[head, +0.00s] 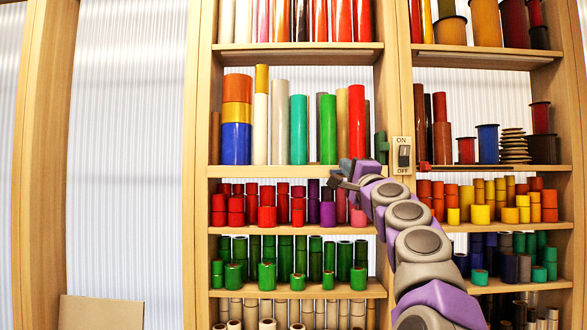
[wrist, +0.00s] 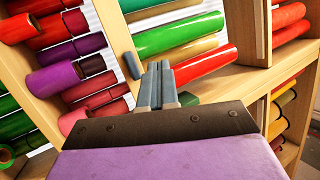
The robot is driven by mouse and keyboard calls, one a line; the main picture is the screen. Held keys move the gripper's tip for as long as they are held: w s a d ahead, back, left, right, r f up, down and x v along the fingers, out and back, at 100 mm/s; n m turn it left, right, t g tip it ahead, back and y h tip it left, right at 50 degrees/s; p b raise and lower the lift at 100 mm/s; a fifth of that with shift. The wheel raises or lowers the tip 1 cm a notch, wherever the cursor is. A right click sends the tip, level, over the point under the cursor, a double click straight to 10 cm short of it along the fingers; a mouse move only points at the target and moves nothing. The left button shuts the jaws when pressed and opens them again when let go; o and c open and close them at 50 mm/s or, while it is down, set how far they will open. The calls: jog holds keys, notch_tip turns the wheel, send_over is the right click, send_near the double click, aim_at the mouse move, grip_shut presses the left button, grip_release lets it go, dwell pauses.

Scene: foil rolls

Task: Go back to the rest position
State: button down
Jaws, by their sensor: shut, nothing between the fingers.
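My gripper (head: 345,174) is at the end of my raised purple and grey arm, in front of the shelf just above the red and purple rolls. Its fingers show shut and empty in the wrist view (wrist: 157,85). Tall foil rolls stand on the shelf above and behind it, among them a red roll (head: 356,122) and a green roll (head: 328,129). The red roll also shows close past the fingertips in the wrist view (wrist: 205,63). Purple rolls (head: 328,213) stand on the shelf just below the gripper. I cannot tell whether the gripper touches anything.
The wooden shelf unit (head: 200,120) fills the middle and right. A switch plate (head: 402,155) marked ON and OFF is on the upright beside my arm. Green rolls (head: 266,276) and yellow rolls (head: 480,214) stand on lower shelves. A cardboard panel (head: 100,313) is at lower left.

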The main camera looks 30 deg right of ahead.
jog(key=b+v, duration=0.2)
jog(key=v, duration=0.1)
jog(key=shift+s+a+f, duration=0.1)
jog(key=shift+a+f, duration=0.05)
dwell(0.5)
